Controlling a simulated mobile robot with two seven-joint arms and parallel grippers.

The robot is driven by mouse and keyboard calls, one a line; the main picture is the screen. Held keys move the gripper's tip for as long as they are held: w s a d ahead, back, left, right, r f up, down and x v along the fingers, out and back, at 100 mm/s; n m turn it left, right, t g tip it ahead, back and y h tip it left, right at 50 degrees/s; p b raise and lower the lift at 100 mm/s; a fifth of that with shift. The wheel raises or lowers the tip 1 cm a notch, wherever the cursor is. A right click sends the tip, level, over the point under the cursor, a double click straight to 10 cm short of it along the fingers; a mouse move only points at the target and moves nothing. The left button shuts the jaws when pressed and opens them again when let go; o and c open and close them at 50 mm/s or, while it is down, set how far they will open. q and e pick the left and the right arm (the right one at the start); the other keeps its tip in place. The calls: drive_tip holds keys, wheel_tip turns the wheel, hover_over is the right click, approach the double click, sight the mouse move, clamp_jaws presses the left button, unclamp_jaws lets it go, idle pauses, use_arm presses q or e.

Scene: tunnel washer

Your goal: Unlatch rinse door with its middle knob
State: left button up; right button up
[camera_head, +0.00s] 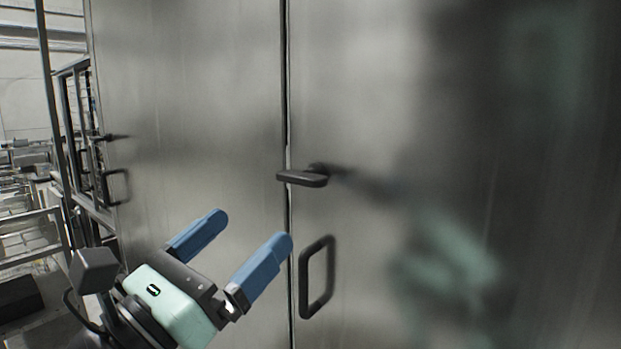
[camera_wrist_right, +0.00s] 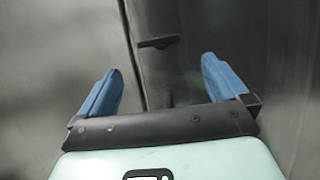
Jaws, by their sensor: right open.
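The rinse door (camera_head: 360,90) is a large brushed-metal panel right of a vertical seam in the head view. Its middle knob (camera_head: 303,179) is a dark flat lever lying about level, its left end reaching across the seam. The knob also shows in the right wrist view (camera_wrist_right: 158,42), beyond and between the fingers. My right gripper (camera_head: 240,248), with blue fingers, is open and empty, below and left of the knob in the head view and apart from it. My left gripper is not in view.
A dark pull handle (camera_head: 317,277) stands on the door below the knob, close to the right finger in the picture. Another metal panel (camera_head: 190,110) lies left of the seam. Farther left are another handle (camera_head: 116,186) and metal frames (camera_head: 35,235).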

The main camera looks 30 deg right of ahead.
sight(295, 183)
drive_tip(key=p+x, duration=0.3)
drive_tip(key=x, duration=0.9)
drive_tip(key=shift+w+d+r, duration=0.2)
drive_tip(key=shift+w, duration=0.05)
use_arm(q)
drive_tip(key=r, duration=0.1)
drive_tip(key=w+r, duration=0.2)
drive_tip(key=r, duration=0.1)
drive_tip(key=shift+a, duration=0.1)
use_arm(e)
drive_tip(key=c, duration=0.9)
